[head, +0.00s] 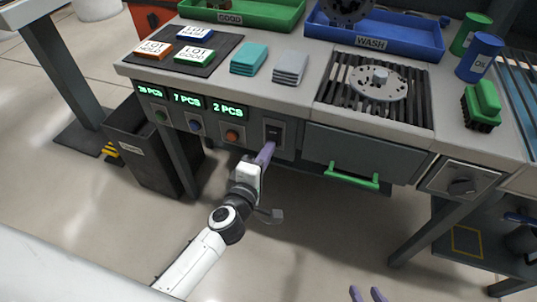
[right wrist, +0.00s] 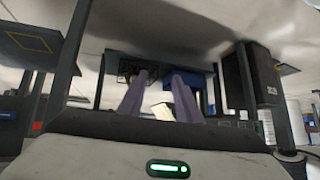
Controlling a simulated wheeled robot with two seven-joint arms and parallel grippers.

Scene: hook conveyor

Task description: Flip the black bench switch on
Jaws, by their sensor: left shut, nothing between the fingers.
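I cannot tell which way the switch is set. My right gripper (head: 367,292) shows only its fingertips at the bottom of the head view. In the right wrist view its two purple fingers (right wrist: 160,85) stand apart with nothing between them.
Green, blue and orange buttons (head: 232,136) sit left of the switch under lit counters (head: 228,108). A drawer with a green handle (head: 352,177) is to the right. A dark bin (head: 150,150) stands lower left. The floor below the panel is open.

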